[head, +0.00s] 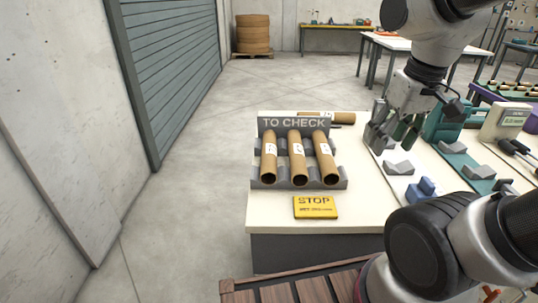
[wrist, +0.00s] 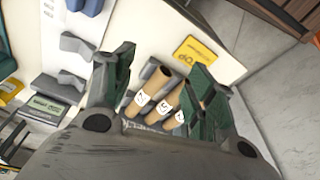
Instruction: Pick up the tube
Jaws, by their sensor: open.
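Three brown cardboard tubes with white labels lie side by side, tilted, in a grey rack (head: 341,184) under a "TO CHECK" sign: a left tube (head: 269,165), a middle tube (head: 297,166) and a right tube (head: 325,163). Another tube (head: 343,118) lies behind the sign, partly hidden. My gripper (head: 390,142) is open and empty above the table, to the right of the rack. In the wrist view, tubes (wrist: 150,88) appear beyond and between the open fingers, apart from them; one tube is partly hidden by a finger.
A yellow STOP plate (head: 315,207) lies in front of the rack on the white table (head: 270,222). Grey holders (head: 398,168) and a blue block (head: 424,187) stand to the right. A teal fixture (head: 445,125) and a display box (head: 504,122) are farther right.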

